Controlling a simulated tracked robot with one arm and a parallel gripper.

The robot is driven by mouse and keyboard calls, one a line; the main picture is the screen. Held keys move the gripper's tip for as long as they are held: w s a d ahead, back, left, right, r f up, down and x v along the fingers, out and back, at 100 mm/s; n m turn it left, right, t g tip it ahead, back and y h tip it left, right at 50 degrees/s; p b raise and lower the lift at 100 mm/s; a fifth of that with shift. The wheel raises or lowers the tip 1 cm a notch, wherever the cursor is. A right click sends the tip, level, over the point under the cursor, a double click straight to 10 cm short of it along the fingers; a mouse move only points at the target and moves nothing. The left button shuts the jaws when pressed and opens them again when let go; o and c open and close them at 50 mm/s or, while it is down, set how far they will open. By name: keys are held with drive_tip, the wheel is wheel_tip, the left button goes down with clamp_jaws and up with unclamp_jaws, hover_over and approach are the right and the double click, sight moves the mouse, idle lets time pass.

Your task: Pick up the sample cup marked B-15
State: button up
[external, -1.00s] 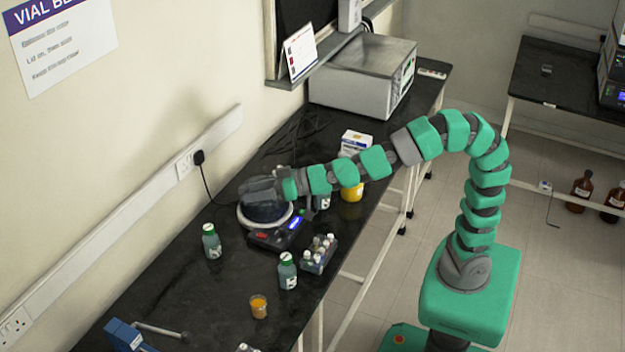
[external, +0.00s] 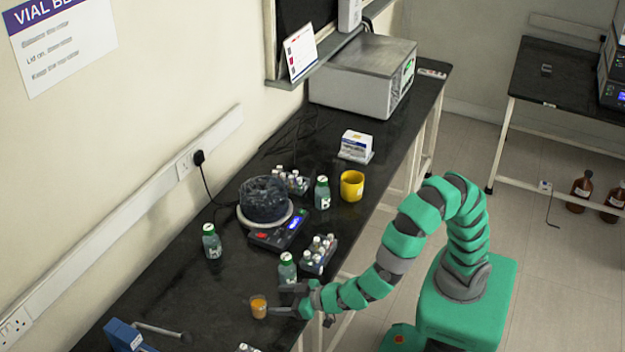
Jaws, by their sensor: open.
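A small clear cup (external: 258,307) with orange contents stands upright near the front edge of the black bench; no marking on it can be read. My gripper (external: 281,300) is just to its right, low over the bench edge. Its two grey fingers are apart and point left toward the cup. They are empty, and a small gap shows between them and the cup. A green bottle (external: 287,268) with a white cap stands right behind the upper finger, which partly covers its base; I cannot tell whether they touch.
A rack of vials (external: 318,256) stands behind the bottle. A scale (external: 270,235) holds a dark bowl (external: 264,199). Other green bottles (external: 211,242) (external: 322,193) and a yellow mug (external: 352,186) stand farther off. A blue device (external: 125,336) is at lower left. Bench left of the cup is clear.

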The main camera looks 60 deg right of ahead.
sight(250, 305)
drive_tip(key=b+x, duration=0.1)
drive_tip(key=x, duration=0.3)
drive_tip(key=shift+w+f, duration=0.1)
drive_tip(key=shift+f, duration=0.15)
drive_tip(key=shift+w+a, duration=0.1)
drive_tip(key=shift+w, duration=0.3)
drive_tip(key=b+x, duration=0.1)
drive_tip(key=x, duration=0.1)
drive_tip(key=b+x, duration=0.1)
drive_tip(key=x, duration=0.1)
drive_tip(key=shift+w+f, duration=0.15)
drive_tip(key=shift+f, duration=0.3)
drive_tip(key=shift+w+f, duration=0.1)
drive_tip(key=shift+w, duration=0.3)
drive_tip(key=c, duration=1.1)
